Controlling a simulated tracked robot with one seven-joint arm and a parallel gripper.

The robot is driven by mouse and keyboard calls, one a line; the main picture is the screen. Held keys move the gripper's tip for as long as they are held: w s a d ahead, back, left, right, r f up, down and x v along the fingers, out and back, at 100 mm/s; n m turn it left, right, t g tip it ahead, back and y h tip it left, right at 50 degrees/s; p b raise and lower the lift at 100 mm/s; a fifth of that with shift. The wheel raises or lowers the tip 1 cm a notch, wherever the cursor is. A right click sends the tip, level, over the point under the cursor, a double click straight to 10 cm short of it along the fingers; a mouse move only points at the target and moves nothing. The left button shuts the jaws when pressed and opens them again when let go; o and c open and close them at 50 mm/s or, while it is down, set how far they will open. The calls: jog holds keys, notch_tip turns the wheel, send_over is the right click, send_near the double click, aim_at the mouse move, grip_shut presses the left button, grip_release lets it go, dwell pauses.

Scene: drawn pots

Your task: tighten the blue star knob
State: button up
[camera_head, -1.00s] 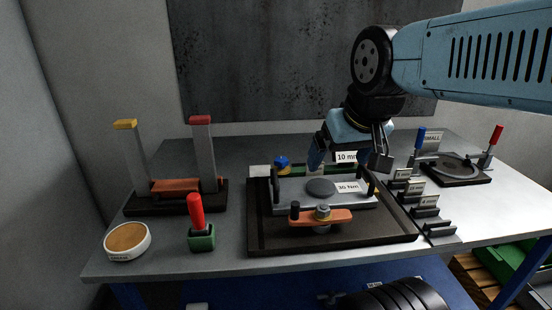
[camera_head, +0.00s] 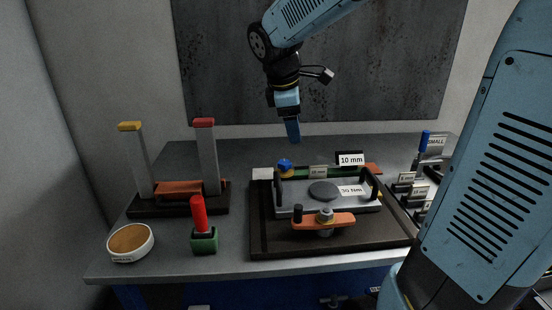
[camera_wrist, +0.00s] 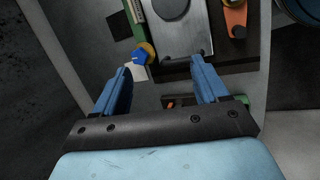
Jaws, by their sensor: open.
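The blue star knob (camera_head: 284,164) sits on a yellow base at the back left of the dark tray (camera_head: 270,240), beside the grey plate fixture. In the wrist view the blue knob (camera_wrist: 140,56) lies just beyond the left fingertip, next to a white square on the bench. My gripper (camera_head: 293,138) hangs above and behind the knob in the head view, apart from it. Its two blue fingers (camera_wrist: 160,66) are spread with nothing between them in the wrist view.
An orange lever (camera_head: 335,221) stands at the tray's front. Left are two tall posts (camera_head: 207,155) with red and yellow tops, a red-handled tool (camera_head: 199,215) in a green holder and a round dish (camera_head: 130,241). My arm hides much of the right side.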

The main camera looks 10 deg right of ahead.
aim_at(283, 162)
jog(key=w+a+f+n+h, duration=0.1)
jog(key=w+a+f+n, duration=0.3)
jog(key=w+n, duration=0.5)
jog(key=shift+m+g, duration=0.4)
jog(key=shift+m, duration=0.1)
jog(key=x, duration=0.4)
jog(key=w+x, duration=0.1)
jog(key=x, duration=0.9)
jog(key=shift+w+a, duration=0.1)
jog(key=shift+w, duration=0.1)
jog(key=shift+c, duration=0.3)
jog(key=c, duration=1)
